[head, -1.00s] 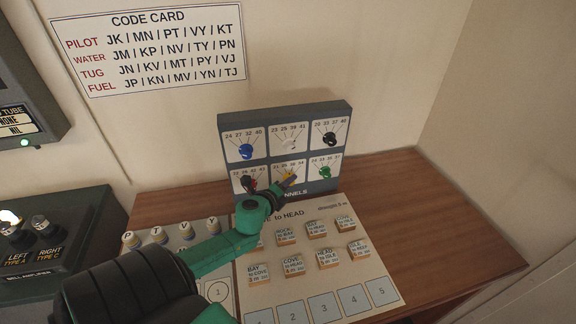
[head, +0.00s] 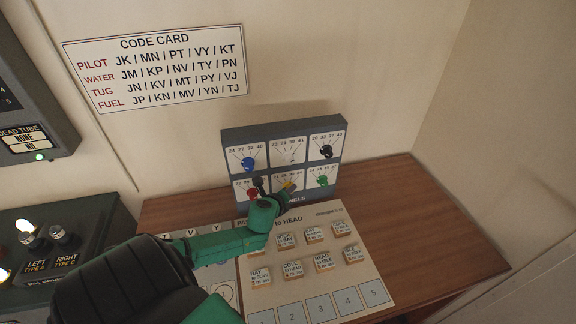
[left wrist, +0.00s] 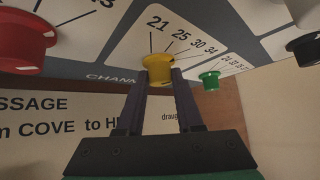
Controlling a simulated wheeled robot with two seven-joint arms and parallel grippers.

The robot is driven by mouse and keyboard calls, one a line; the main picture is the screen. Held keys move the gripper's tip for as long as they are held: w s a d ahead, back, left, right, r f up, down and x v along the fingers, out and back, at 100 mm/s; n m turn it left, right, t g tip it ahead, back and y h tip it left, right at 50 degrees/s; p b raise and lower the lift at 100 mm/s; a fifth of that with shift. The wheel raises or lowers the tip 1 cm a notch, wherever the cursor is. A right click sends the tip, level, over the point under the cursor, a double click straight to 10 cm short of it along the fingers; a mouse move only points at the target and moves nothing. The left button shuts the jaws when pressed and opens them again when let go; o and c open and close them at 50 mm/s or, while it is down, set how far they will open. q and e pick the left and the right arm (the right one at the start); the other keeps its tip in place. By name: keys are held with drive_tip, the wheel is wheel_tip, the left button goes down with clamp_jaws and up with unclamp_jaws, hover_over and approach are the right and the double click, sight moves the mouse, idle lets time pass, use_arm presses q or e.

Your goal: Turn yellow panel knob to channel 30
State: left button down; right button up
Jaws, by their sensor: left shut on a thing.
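The yellow knob (head: 288,184) is at the bottom middle of the grey channels panel (head: 228,150), partly hidden by my left gripper (head: 284,190) in the head view. In the left wrist view the two dark fingers (left wrist: 160,76) are shut on the yellow knob (left wrist: 158,64), one on each side. The marks 21, 25, 30 and 34 fan out above it. Which mark the knob points to cannot be made out. My right gripper is not in view.
Red (head: 252,194), green (head: 323,180), blue (head: 248,163) and black (head: 326,151) knobs sit close around on the same panel. A message board (head: 350,262) with several small blocks lies in front on the wooden desk (head: 440,230). The desk's right side is clear.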

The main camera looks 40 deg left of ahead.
use_arm(q)
drive_tip(key=c, duration=0.6)
unclamp_jaws()
drive_tip(key=shift+o, duration=0.2)
drive_tip(key=v, duration=1.4)
drive_tip(key=shift+s, duration=0.3)
drive_tip(key=shift+r, duration=0.1)
